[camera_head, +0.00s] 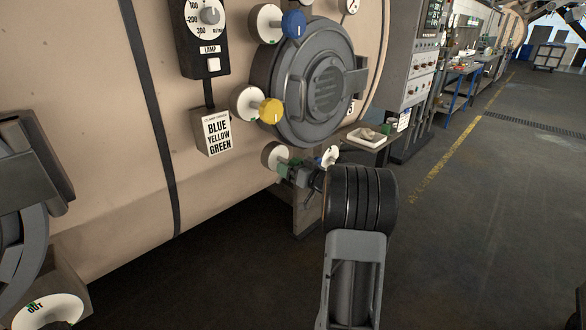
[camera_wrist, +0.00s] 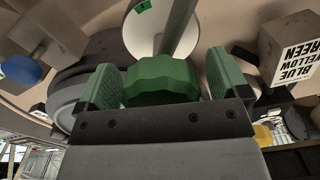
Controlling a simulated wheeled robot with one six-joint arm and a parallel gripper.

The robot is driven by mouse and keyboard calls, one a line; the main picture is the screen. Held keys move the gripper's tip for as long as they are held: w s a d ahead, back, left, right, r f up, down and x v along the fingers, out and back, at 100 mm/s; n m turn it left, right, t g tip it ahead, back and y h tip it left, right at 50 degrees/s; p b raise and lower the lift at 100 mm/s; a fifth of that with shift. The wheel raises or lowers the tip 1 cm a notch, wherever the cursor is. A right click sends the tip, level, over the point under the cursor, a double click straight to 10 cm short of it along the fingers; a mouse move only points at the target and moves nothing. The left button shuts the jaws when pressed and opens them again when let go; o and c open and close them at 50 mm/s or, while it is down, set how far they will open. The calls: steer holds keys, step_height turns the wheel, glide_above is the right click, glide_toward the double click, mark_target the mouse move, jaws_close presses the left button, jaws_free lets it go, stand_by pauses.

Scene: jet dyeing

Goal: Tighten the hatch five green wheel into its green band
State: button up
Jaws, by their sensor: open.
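The green wheel (camera_wrist: 162,80) sits between the two jaws of my gripper (camera_wrist: 164,76) in the wrist view. The jaws are open, one pad on each side; a small gap shows at the right, and contact at the left cannot be told. Behind the wheel is a white round dial (camera_wrist: 135,35) with a green patch (camera_wrist: 144,5) on it. In the head view my gripper (camera_head: 300,174) is at the lower left of the hatch door (camera_head: 310,80). It hides most of the green wheel, in front of the lowest white dial (camera_head: 270,154). The wheel's pointer cannot be read.
A yellow wheel (camera_head: 271,111) and a blue wheel (camera_head: 293,25) stand above on their own white dials. A sign (camera_head: 217,132) reads BLUE YELLOW GREEN. A small tray (camera_head: 367,138) is at the right. The floor (camera_head: 480,210) to the right is open.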

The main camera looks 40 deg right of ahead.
steer(key=c, duration=0.9)
